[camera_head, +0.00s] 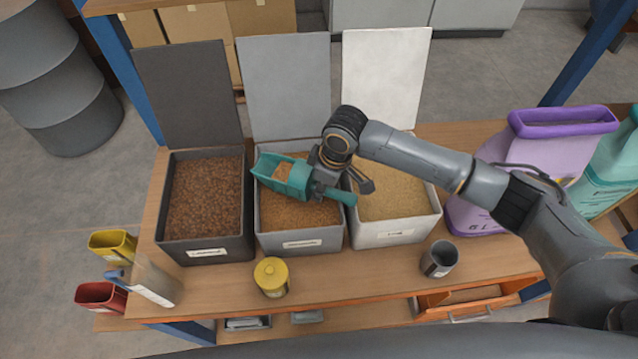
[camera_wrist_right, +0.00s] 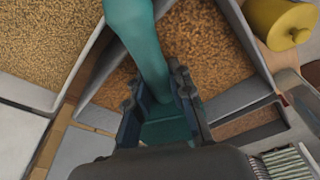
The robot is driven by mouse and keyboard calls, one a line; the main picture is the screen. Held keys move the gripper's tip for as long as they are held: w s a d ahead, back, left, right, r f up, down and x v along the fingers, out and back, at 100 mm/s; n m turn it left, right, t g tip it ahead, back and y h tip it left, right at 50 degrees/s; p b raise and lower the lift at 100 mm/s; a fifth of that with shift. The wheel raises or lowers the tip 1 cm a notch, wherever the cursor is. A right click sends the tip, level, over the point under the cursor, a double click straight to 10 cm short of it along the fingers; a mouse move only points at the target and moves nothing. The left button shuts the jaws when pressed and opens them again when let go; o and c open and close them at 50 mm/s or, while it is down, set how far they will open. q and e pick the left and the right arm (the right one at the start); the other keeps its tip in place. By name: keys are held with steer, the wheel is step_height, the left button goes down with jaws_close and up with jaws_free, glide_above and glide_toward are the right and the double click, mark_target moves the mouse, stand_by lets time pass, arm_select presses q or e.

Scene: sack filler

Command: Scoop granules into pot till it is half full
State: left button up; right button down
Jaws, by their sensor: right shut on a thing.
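My right gripper (camera_head: 325,178) is shut on the handle of a teal scoop (camera_head: 292,188). The scoop is over the middle bin (camera_head: 302,245) and has some orange-brown granules in it. In the right wrist view the teal handle (camera_wrist_right: 140,45) runs up between the fingers. The middle bin is grey and holds orange-brown granules (camera_wrist_right: 200,45). A dark grey pot (camera_head: 439,259) stands upright on the table in front of the right bin; its inside looks dark and I cannot tell whether anything is in it. My left gripper is not in view.
A dark bin (camera_head: 206,250) with dark brown granules stands left, a white bin (camera_head: 396,232) with tan granules right. Their lids stand open behind. A yellow canister (camera_head: 271,277) stands in front; purple (camera_head: 545,160) and teal jugs are at right. The wooden table (camera_head: 350,280) is clear between canister and pot.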

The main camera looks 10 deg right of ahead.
steer(key=shift+t+y, duration=0.4)
steer(key=shift+y, duration=0.2)
steer(key=p+v, duration=0.3)
steer(key=v, duration=0.1)
steer(key=shift+d, duration=0.2)
steer(key=shift+t+y, duration=0.3)
steer(key=shift+y, duration=0.1)
steer(key=p+v, duration=0.4)
steer(key=p, duration=0.1)
steer(key=shift+w+a+r, duration=0.25)
steer(key=shift+r, duration=0.2)
